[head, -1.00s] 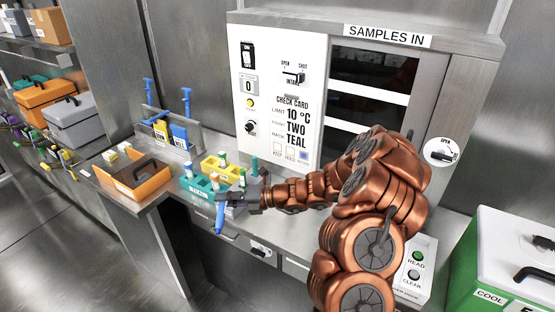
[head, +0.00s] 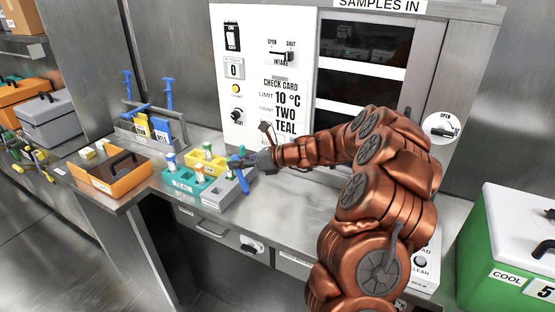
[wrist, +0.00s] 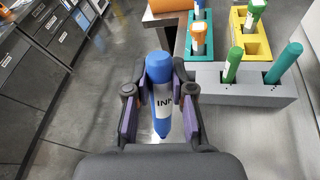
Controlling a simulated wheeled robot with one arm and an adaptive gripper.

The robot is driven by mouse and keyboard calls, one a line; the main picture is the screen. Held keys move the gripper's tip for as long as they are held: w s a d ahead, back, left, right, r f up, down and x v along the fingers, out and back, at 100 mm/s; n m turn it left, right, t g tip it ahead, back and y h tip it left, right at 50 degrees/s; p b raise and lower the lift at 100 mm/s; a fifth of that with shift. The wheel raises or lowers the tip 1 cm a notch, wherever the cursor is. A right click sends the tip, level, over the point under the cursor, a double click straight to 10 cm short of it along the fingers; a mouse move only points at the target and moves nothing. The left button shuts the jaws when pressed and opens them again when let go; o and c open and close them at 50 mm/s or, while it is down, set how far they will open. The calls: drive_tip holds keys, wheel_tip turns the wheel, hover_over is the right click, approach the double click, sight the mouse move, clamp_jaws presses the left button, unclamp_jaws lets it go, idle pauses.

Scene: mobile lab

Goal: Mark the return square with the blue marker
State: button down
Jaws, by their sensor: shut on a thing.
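The blue marker (wrist: 160,92) is upright between my fingers in the wrist view, with a white label reading "INN" and its tip downward. My gripper (wrist: 158,108) is shut on it. In the head view my gripper (head: 247,163) and the blue marker (head: 241,179) are over the right end of the grey rack (head: 222,191), in front of the cabinet panel. The check card (head: 287,100) on the panel reads limit 10 °C, TWO, TEAL. Its lower part, where small squares showed earlier, is hidden by my arm, so I cannot make out the return square.
The grey rack (wrist: 225,95) holds green tubes. Teal (head: 180,186) and yellow (head: 203,165) racks hold vials. An orange box (head: 112,178) sits left, with a stand of blue-handled tools (head: 150,125) behind. A green cooler (head: 515,250) is at right.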

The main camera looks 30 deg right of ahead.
drive_tip(key=w+d+n+t+b, duration=0.1)
drive_tip(key=d+n+t+b, duration=0.3)
drive_tip(key=d, duration=1.4)
drive_tip(key=shift+w+n+h+b, duration=0.35)
drive_tip(key=shift+n+b, duration=1.7)
drive_tip(key=shift+n, duration=1.65)
drive_tip(key=shift+w+d+p, duration=0.5)
drive_tip(key=shift+w+d, duration=0.05)
drive_tip(key=shift+d, duration=0.2)
drive_tip(key=shift+a, duration=0.1)
drive_tip(key=shift+d, duration=0.2)
idle(1.8)
